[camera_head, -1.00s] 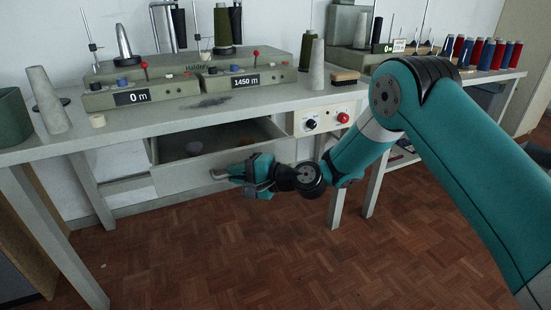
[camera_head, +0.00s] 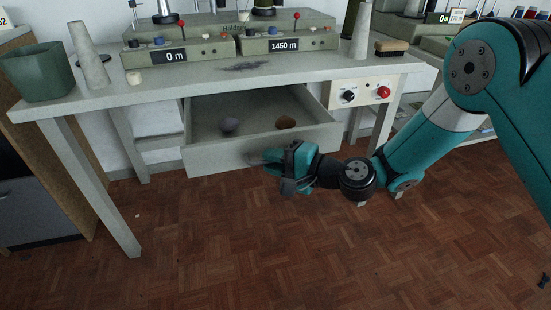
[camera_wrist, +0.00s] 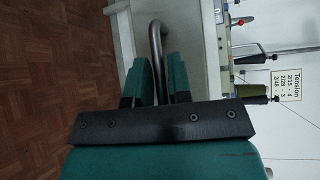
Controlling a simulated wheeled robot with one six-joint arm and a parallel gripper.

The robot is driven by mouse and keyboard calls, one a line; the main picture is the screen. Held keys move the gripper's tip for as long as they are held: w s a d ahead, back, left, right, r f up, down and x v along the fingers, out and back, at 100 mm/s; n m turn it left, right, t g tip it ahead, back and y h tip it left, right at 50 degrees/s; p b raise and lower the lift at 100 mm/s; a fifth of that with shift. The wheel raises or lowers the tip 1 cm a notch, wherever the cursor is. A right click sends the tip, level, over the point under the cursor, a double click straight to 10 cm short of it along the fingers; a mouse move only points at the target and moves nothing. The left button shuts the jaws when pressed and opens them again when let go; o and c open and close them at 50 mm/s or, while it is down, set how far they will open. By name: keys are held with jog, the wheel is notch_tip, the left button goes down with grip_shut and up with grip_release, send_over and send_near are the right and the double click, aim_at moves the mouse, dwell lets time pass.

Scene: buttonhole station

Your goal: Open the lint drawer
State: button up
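The lint drawer (camera_head: 215,158) is a grey drawer under the tabletop, pulled well out with its inside showing. In the head view my fingers hide most of the handle.
The table (camera_head: 85,98) bears a winding machine (camera_head: 205,48), cones and a green bin (camera_head: 38,72). A control panel (camera_head: 362,93) with a black knob and a red button sits right of the drawer. The wooden floor (camera_head: 230,250) in front is clear.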

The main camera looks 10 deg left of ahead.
jog(key=shift+o, duration=1.1)
jog(key=shift+w, duration=0.1)
jog(key=shift+d, duration=0.15)
jog(key=shift+d, duration=0.3)
jog(key=b+v, duration=0.1)
jog(key=v, duration=1.5)
jog(key=shift+s+d+b, duration=0.25)
jog(key=shift+b, duration=0.15)
